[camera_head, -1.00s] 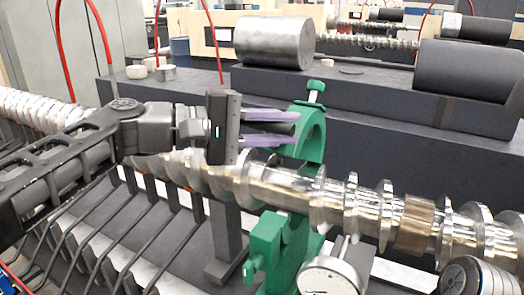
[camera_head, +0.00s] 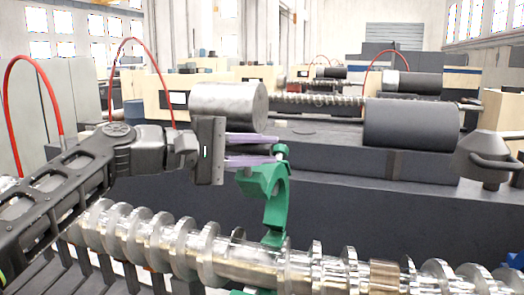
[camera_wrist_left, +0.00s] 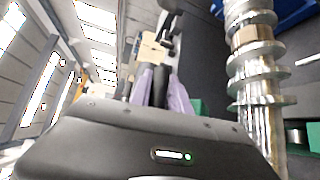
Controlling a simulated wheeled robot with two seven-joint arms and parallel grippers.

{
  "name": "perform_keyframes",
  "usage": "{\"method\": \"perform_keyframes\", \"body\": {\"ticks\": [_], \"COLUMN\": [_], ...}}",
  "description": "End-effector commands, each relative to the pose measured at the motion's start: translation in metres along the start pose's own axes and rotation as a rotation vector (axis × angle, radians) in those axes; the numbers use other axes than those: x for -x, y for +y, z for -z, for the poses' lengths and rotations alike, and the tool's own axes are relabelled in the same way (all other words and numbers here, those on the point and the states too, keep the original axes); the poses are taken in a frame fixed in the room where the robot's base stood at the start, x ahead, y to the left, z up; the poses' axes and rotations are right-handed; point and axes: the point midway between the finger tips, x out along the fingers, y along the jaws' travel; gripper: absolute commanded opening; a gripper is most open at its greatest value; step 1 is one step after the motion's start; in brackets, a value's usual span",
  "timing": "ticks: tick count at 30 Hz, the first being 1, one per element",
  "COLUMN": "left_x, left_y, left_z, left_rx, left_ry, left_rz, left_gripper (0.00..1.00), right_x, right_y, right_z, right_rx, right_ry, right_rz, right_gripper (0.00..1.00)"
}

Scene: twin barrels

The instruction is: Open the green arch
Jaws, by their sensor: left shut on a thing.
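The green arch (camera_head: 277,203) stands raised behind the shiny screw shaft (camera_head: 235,258), curving up and to the left, with a knob on top. My left gripper (camera_head: 274,149) comes in from the left, its purple fingers at the top of the arch by the knob. It is shut on the arch there; the exact contact is hard to see. In the left wrist view, the purple fingers (camera_wrist_left: 162,88) reach away from the camera, and the shaft (camera_wrist_left: 255,75) runs along the right. The arch's lower part is hidden by the shaft. My right gripper is not in view.
A silver cylinder (camera_head: 229,106) and a dark cylinder (camera_head: 411,124) lie on the dark machine bed (camera_head: 350,207) behind the shaft. A dark rounded part with a handle (camera_head: 484,158) is at the right.

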Motion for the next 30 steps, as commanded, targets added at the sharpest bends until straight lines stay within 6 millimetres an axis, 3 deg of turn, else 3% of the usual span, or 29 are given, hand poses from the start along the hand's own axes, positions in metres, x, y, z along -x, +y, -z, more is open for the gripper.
{"method": "perform_keyframes", "body": {"ticks": [1, 8, 17, 20, 30], "left_x": [0.001, 0.001, 0.004, 0.013, 0.068], "left_y": [-0.013, -0.012, -0.011, -0.011, -0.007], "left_z": [0.014, 0.014, 0.013, 0.013, 0.007], "left_rx": [0.008, 0.008, 0.006, 0.004, 0.0], "left_ry": [0.024, 0.024, 0.025, 0.026, 0.026], "left_rz": [0.018, 0.018, 0.016, 0.014, 0.008], "left_gripper": [0.24, 0.42, 0.42, 0.42, 0.42], "right_x": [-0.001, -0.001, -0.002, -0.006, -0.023], "right_y": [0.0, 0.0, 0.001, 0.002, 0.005], "right_z": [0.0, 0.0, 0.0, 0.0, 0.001], "right_rx": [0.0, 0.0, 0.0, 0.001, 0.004], "right_ry": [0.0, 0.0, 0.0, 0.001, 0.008], "right_rz": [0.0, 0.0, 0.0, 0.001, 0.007], "right_gripper": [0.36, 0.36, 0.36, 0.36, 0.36]}}
